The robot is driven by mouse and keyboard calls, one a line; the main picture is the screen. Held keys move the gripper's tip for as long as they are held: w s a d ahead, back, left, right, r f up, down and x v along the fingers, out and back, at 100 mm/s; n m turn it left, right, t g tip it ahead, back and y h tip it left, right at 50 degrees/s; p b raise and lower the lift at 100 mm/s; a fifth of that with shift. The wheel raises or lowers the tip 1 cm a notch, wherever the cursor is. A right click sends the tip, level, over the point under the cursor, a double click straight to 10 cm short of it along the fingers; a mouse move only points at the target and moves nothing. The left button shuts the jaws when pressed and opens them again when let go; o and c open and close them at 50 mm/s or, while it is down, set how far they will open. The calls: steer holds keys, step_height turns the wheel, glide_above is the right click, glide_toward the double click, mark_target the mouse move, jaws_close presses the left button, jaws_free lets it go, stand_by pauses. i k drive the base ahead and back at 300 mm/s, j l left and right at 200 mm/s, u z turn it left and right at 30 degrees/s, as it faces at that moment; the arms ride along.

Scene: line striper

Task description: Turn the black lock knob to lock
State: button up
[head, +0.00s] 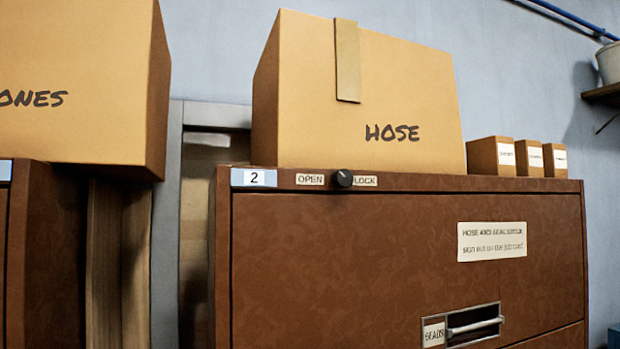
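The black lock knob (344,178) sits on the top front rail of the brown cabinet (350,260) in the head view. An OPEN label (311,180) is on its left and a LOCK label (365,181) on its right. A small light mark shows on the knob's left part; its exact pointing direction is too small to tell. The cabinet's top drawer appears closed, with a metal handle (474,327) low at the right. My gripper is not in view.
A large cardboard box marked HOSE (400,95) and several small boxes (492,156) stand on the cabinet. Another box (70,80) sits on a neighbouring cabinet at the left, past a narrow gap. The space before the knob looks clear.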

mark_target(341, 178)
steer(key=j+u, duration=0.4)
steer(key=j, duration=0.6)
steer(key=i+j+u, duration=0.2)
steer(key=j, duration=0.3)
steer(key=k+l+z, duration=0.15)
steer(key=l, duration=0.2)
